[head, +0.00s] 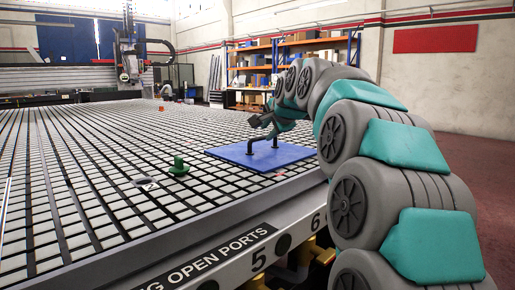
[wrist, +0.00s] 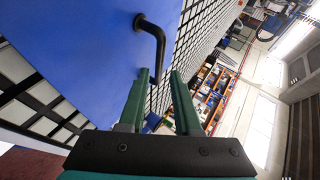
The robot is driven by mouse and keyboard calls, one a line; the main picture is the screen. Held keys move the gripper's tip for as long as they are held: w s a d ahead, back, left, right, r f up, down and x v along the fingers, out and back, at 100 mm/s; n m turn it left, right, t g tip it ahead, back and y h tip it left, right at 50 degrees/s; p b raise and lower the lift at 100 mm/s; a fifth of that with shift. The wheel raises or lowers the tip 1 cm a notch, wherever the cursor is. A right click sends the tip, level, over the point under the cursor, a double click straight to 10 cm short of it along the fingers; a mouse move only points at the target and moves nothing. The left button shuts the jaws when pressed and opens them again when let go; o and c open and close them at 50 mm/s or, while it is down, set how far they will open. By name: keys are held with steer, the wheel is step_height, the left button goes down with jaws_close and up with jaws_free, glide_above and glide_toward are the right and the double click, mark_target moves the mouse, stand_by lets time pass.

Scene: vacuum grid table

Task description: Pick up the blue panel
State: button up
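The blue panel (head: 235,153) lies flat on the grid table near its front right edge. A black bent handle (head: 274,138) stands up from the panel. My gripper (head: 262,121) is above the panel, right by the top of the handle. In the wrist view, the panel (wrist: 85,50) fills the upper left, and the handle (wrist: 159,48) runs down toward the fingers. The two green fingers of my gripper (wrist: 161,75) are apart. Part of the handle is hidden by the fingers, so I cannot tell whether it lies between them or touches them.
The grid table (head: 75,165) is wide and mostly bare. A green knob-like piece (head: 179,166) stands left of the panel, and a small orange piece (head: 161,108) sits farther back. A machine gantry (head: 130,55) and shelves (head: 290,50) stand behind.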

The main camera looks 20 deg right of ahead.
mark_target(263, 137)
steer(key=shift+x, duration=3.8)
steer(key=shift+d, duration=0.15)
jaws_close()
